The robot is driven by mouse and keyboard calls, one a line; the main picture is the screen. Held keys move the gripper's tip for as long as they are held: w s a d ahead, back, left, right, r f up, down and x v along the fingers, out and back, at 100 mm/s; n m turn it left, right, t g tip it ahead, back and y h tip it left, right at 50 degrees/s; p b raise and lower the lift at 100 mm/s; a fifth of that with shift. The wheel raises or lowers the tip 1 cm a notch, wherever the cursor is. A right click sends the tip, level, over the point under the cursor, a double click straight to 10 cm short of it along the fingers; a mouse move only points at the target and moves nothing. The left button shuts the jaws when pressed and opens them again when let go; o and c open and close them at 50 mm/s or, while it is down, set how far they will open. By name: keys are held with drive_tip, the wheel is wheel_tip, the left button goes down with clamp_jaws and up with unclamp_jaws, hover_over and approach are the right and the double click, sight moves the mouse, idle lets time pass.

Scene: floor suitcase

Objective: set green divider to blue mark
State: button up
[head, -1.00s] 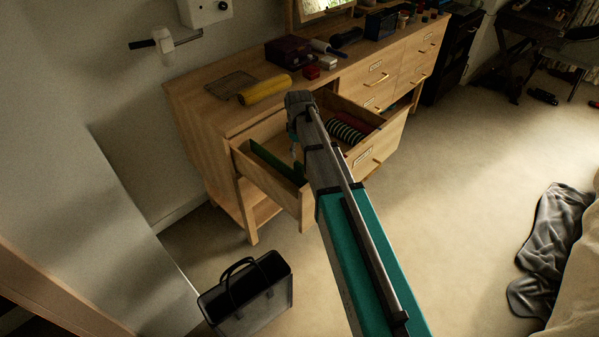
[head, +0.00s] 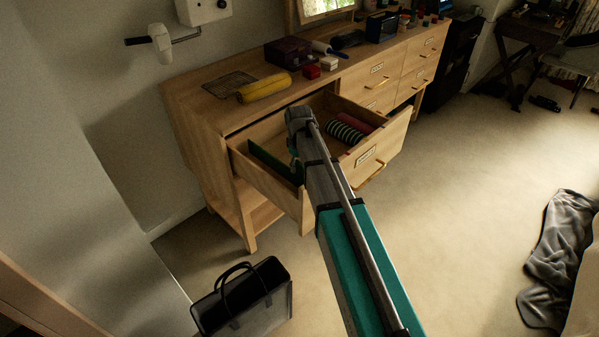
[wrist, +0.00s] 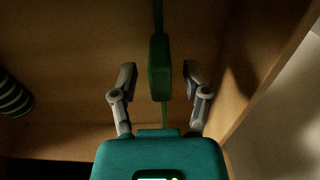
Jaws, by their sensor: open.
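The green divider (head: 274,162) stands as a thin upright panel inside the open drawer (head: 372,150), towards its left end. In the wrist view the divider (wrist: 160,66) runs up the middle, with a thicker block on it. My gripper (wrist: 160,78) is open, with one finger on each side of that block and gaps visible on both sides. In the head view my arm covers most of my gripper and part of the drawer. I see no blue mark in either view.
Rolled striped cloth (head: 345,131) and a red roll (head: 356,123) lie in the drawer right of my arm. The drawer's side wall (wrist: 268,75) is close on the right in the wrist view. A black bag (head: 243,300) stands on the floor. A yellow roll (head: 264,88) lies on the dresser top.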

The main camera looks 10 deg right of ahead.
drive_tip(key=shift+f+b, duration=0.4)
drive_tip(key=shift+f, duration=0.2)
drive_tip(key=shift+c, duration=0.3)
clamp_jaws()
